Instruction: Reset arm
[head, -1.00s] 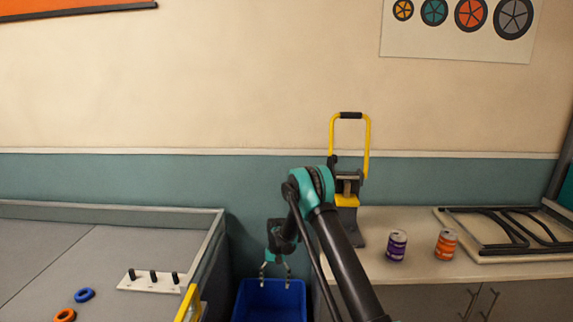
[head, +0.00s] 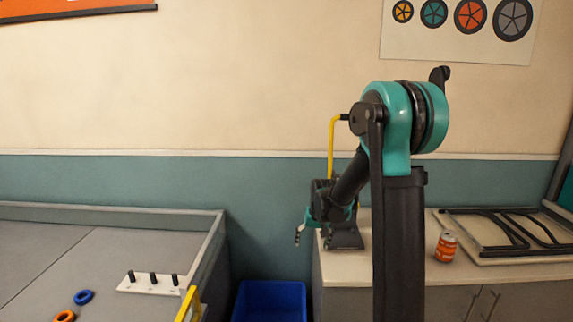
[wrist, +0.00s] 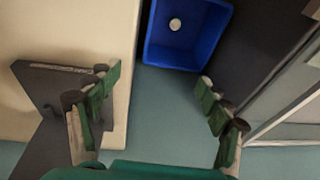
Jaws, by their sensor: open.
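My gripper (head: 312,238) is raised near the left end of the counter, beside the yellow-handled machine. In the wrist view my gripper (wrist: 160,98) has its green-padded fingers spread wide with nothing between them. My arm is folded upright in the head view, with its elbow high in front of the wall. It covers part of the counter and most of the machine.
A blue bin (head: 270,302) stands on the floor between the grey-walled table (head: 100,210) and the counter (head: 455,272). In the wrist view the bin (wrist: 158,52) holds a small pale round thing. An orange can (head: 446,247) and a framed rack (head: 510,236) are on the counter.

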